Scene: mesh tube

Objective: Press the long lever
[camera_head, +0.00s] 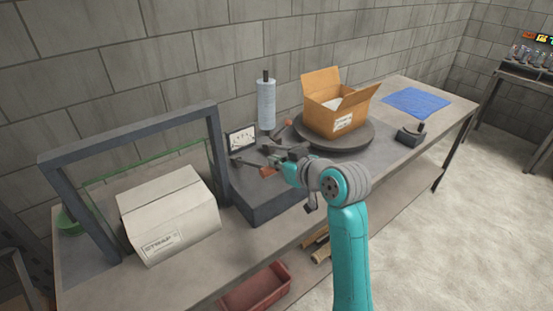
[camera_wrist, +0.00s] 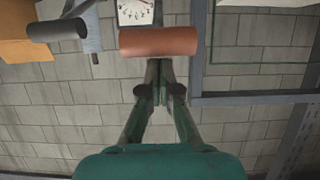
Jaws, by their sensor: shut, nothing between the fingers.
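A lever with a copper-coloured cylindrical handle (camera_head: 267,171) stands on the dark control block (camera_head: 258,203) on the bench. In the wrist view this handle (camera_wrist: 158,41) lies crosswise just beyond the fingertips. My gripper (camera_wrist: 160,64) is shut and empty, its tips close to the handle; I cannot tell whether they touch. A dark grey cylindrical handle (camera_wrist: 57,30) shows farther left in the wrist view. In the head view my wrist (camera_head: 292,172) covers part of the block and its levers. I cannot tell which lever is the long one.
A gauge (camera_head: 241,139) stands behind the block. A dark frame (camera_head: 130,131) with a white carton (camera_head: 170,210) is on the left. An open cardboard box (camera_head: 336,118) sits on a round turntable (camera_head: 358,139) to the right, near a blue wrap roll (camera_head: 266,104).

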